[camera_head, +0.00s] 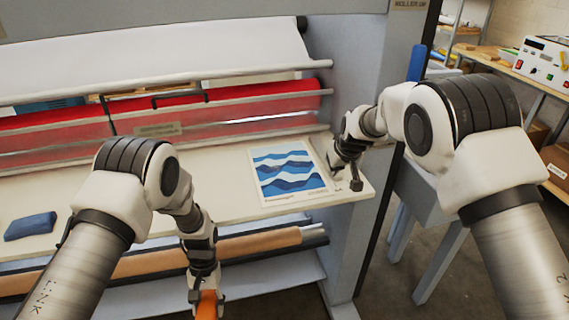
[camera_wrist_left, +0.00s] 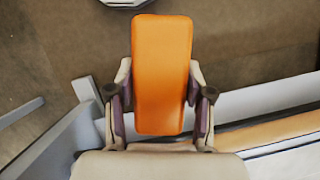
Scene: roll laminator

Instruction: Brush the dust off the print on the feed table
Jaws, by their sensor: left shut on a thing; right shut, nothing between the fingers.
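The print (camera_head: 288,173), a white sheet with blue waves, lies on the right part of the cream feed table (camera_head: 230,200). No dust can be made out on it at this size. My left gripper (camera_head: 203,288) is below and in front of the table's front edge, shut on an orange object (camera_head: 207,306). In the left wrist view the orange object (camera_wrist_left: 162,75) is a smooth, rounded slab between both fingers; no bristles show. My right gripper (camera_head: 347,180) is shut and empty at the print's right edge; whether it touches the print or table is unclear.
A folded blue cloth (camera_head: 30,226) lies at the table's left end. Red rollers (camera_head: 220,110) and steel bars run behind the table. A brown roll (camera_head: 150,263) sits below its front edge. The grey side frame (camera_head: 355,60) stands close to the right.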

